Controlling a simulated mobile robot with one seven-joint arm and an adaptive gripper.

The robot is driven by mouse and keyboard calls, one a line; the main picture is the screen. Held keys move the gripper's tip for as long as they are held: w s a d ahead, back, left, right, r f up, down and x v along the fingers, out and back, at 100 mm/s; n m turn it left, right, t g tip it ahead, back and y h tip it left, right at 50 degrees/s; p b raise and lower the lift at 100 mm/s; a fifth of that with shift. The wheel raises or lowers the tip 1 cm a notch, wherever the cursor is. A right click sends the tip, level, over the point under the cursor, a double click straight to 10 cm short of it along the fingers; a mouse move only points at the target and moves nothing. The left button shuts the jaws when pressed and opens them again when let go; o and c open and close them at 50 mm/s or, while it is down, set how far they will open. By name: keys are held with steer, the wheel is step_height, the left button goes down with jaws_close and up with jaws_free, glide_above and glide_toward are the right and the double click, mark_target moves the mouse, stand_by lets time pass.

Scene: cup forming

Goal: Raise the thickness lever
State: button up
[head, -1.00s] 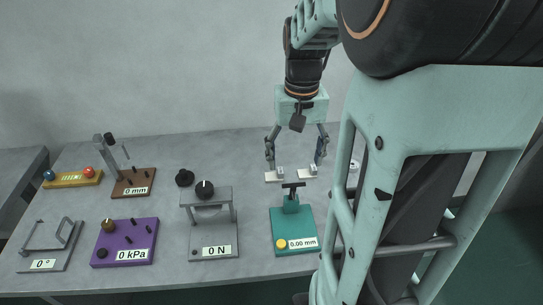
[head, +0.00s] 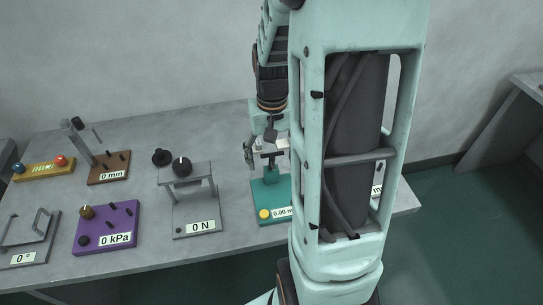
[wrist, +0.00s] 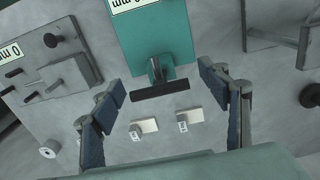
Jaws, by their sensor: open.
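The thickness gauge is a teal block (head: 271,196) with a yellow knob and a 0.00 mm label; it also shows in the wrist view (wrist: 150,35). Its lever is a short post with a black crossbar handle (wrist: 160,90), which appears in the head view (head: 271,154) too. My gripper (wrist: 162,82) is open, with one finger on each side of the handle in the wrist view, and gaps show on both sides. In the head view my arm hides its right finger and part of the gauge.
Two pale pads with small blocks (wrist: 145,127) lie by the gauge. The grey 0 N stand (head: 195,215) is left of it, then the purple 0 kPa box (head: 105,228). A brown 0 mm gauge (head: 109,168) and a yellow box (head: 43,170) stand farther back.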

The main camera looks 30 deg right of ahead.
steer(key=shift+c, duration=0.3)
steer(key=c, duration=1.8)
steer(key=shift+w+d+r+g+p, duration=0.1)
steer(key=shift+w+r+g+p, duration=0.2)
steer(key=shift+p, duration=0.55)
steer(key=shift+w+f+g+p, duration=0.2)
steer(key=shift+w+g+p, duration=0.05)
steer(key=shift+g+p, duration=0.25)
jaws_close()
steer(key=o, duration=1.9)
jaws_free()
steer(key=shift+c, duration=0.2)
step_height(320, 180, up, 12)
steer(key=w, duration=0.1)
steer(key=shift+w+d, duration=0.3)
steer(key=shift+f, duration=0.1)
